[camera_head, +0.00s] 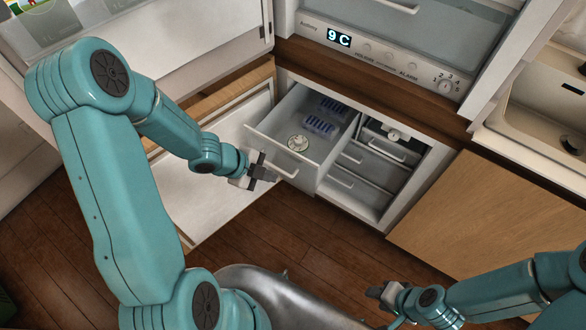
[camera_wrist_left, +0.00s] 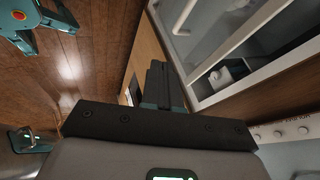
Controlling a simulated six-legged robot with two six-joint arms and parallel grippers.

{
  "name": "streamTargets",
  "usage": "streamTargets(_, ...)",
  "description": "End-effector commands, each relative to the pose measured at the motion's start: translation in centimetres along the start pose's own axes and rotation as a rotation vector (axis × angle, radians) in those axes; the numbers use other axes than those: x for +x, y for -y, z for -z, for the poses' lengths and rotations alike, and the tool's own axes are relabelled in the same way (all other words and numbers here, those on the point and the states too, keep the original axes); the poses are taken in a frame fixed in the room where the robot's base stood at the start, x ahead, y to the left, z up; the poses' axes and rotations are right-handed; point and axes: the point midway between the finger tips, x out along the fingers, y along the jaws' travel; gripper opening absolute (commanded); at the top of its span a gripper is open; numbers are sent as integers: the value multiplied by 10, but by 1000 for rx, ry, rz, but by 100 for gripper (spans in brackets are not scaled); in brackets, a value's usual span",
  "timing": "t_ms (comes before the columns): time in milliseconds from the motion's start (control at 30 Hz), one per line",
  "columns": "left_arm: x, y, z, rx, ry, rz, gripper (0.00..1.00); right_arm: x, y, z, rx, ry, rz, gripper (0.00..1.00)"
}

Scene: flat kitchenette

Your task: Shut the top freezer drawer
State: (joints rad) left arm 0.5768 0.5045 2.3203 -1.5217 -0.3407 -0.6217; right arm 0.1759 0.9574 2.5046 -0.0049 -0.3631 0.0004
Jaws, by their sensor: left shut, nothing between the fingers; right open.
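The top freezer drawer (camera_head: 262,132) is a clear-grey bin, pulled out of the freezer in the head view. Its front faces the lower left and carries a pale handle (camera_head: 292,174). Inside lie blue-and-white packs (camera_head: 320,125) and a round whitish item (camera_head: 298,143). My left gripper (camera_head: 262,172) is shut and empty, close in front of the drawer front beside the handle; I cannot tell whether it touches. Its dark fingers also show in the left wrist view (camera_wrist_left: 158,82). My right gripper (camera_head: 378,292) is open and empty, low over the floor, away from the drawer.
The open white freezer door (camera_head: 222,160) stands left of the drawer. Other freezer drawers (camera_head: 365,165) sit inside the cabinet to the right. A fridge panel (camera_head: 380,53) reading 9 C is above. A wooden cabinet front (camera_head: 490,215) is at right. Floor (camera_head: 270,235) below is clear.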

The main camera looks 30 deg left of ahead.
Motion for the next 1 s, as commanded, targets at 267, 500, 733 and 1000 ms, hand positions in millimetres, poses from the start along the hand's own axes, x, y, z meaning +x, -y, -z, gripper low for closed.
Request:
streamTargets(267, 54, -7, -2, 0, -3, -5, 0, 30, -11, 0, 0, 1, 0, 43)
streamTargets(500, 104, -4, 0, 0, -3, -4, 0, 48, -17, 1, 0, 0, 0, 43)
streamTargets(733, 112, 30, 3, 0, -2, -3, 0, 22, -8, 0, 0, 0, 0, 43)
streamTargets(1000, 118, 36, 2, 0, -2, -2, 0, 21, -8, 0, 0, 0, 0, 43)
